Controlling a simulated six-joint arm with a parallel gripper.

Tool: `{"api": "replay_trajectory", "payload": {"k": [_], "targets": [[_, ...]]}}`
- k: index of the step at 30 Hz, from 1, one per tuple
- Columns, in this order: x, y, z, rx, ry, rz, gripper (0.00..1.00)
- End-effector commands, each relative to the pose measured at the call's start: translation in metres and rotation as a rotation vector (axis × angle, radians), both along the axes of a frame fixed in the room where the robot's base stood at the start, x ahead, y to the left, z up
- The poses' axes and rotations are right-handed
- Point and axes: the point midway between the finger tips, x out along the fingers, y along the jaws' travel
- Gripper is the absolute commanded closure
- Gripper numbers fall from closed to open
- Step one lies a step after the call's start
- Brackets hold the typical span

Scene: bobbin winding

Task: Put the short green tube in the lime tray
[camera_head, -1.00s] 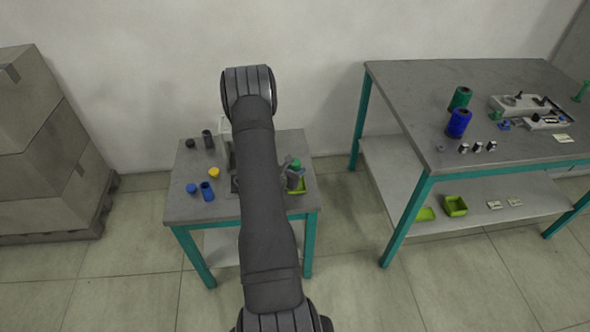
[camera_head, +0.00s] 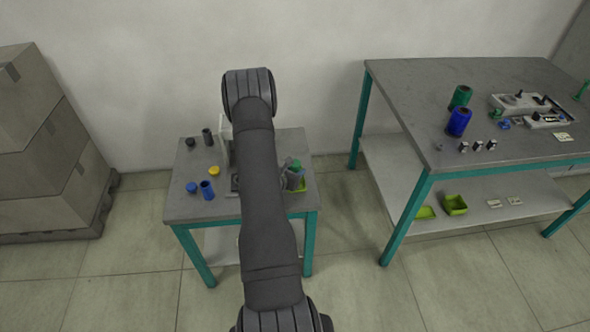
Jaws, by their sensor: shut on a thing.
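The small lime tray (camera_head: 302,187) sits on the small table at its right side, mostly hidden behind my gripper and arm. My gripper (camera_head: 292,178) is at the tray, partly hidden by my arm link. It is shut on the short green tube (camera_head: 296,165), whose green top shows just above the fingers. Whether the tube touches the tray floor cannot be told.
The small table (camera_head: 190,210) also holds a blue tube (camera_head: 207,190), a blue cap (camera_head: 191,187), a yellow cap (camera_head: 213,171) and a dark tube (camera_head: 208,138). A larger bench (camera_head: 400,85) with spools stands at right.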

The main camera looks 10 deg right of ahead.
Motion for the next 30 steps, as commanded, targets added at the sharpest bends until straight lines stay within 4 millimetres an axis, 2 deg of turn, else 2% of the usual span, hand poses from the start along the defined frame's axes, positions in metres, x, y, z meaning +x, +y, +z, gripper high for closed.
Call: {"api": "replay_trajectory", "payload": {"k": [11,12,15,16,25,30], "targets": [[0.000,0.000,-0.002,0.000,0.000,0.000,0.86],[0.000,0.000,-0.002,0.000,0.000,0.000,0.61],[0.000,0.000,-0.002,0.000,0.000,0.000,0.41],[0.000,0.000,-0.002,0.000,0.000,0.000,0.39],[0.000,0.000,0.000,0.000,0.000,0.000,0.39],[0.000,0.000,0.012,0.001,-0.001,0.000,0.39]]}}
